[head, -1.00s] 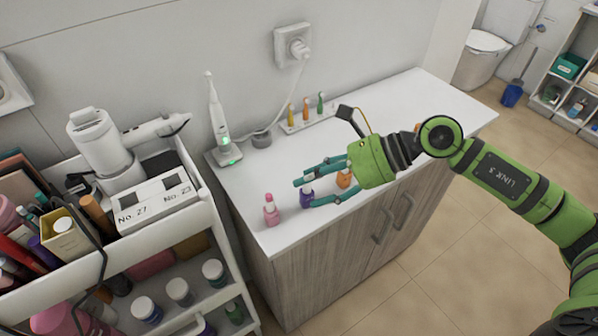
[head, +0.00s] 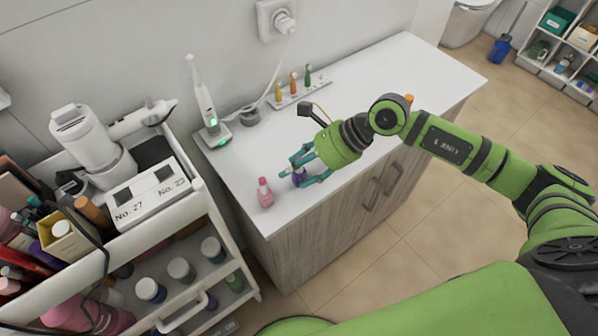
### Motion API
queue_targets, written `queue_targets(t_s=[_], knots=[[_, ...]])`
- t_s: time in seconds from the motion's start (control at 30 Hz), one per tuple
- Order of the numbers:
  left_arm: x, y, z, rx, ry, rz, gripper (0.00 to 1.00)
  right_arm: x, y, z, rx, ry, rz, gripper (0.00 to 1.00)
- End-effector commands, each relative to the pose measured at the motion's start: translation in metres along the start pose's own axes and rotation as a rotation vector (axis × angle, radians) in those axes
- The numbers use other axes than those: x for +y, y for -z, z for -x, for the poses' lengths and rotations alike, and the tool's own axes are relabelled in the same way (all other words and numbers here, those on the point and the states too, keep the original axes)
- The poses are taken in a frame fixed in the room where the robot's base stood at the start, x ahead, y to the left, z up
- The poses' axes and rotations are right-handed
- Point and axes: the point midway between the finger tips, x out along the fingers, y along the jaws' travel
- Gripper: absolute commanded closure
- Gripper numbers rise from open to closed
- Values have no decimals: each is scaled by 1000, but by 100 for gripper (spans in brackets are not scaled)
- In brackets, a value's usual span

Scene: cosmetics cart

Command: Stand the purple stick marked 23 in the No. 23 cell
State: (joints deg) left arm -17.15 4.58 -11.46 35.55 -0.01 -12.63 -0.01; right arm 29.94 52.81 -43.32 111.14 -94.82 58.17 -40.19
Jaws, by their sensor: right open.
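The purple stick (head: 299,178) stands on the white counter near its front edge. My right gripper (head: 293,173) is open, with its teal fingers on either side of the stick and partly covering it. I cannot tell whether they touch it, and no number is readable on it. The white two-cell holder (head: 150,213) sits on the cart at the left. Its front reads No. 27 on the left and No. 23 on the right. The No. 23 cell (head: 165,173) shows a dark opening and looks empty. My left gripper is out of view.
A pink bottle (head: 265,194) stands just left of the purple stick. A toothbrush on its charger (head: 207,110) and a rack of small coloured brushes (head: 302,91) stand behind. The cart's rim (head: 201,188) borders the counter.

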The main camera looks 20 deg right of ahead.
Motion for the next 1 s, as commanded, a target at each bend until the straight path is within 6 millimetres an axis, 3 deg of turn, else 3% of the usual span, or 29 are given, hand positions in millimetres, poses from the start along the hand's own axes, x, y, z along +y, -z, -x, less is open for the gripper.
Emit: queue_targets(t_s=[0.07,0.1,0.2,0.63,0.73,0.97,1.0], knots=[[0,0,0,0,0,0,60,0,0,0,0,0,-1,45],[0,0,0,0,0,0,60,0,0,0,0,0,-1,61],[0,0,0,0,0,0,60,0,0,0,0,0,-1,95],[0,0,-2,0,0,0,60,0,0,1,1,0,-1,96],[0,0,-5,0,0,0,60,-1,-4,5,-1,2,0,100],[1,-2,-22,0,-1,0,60,-1,-28,28,-2,6,7,100],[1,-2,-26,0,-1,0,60,0,-21,38,5,7,-1,100]])
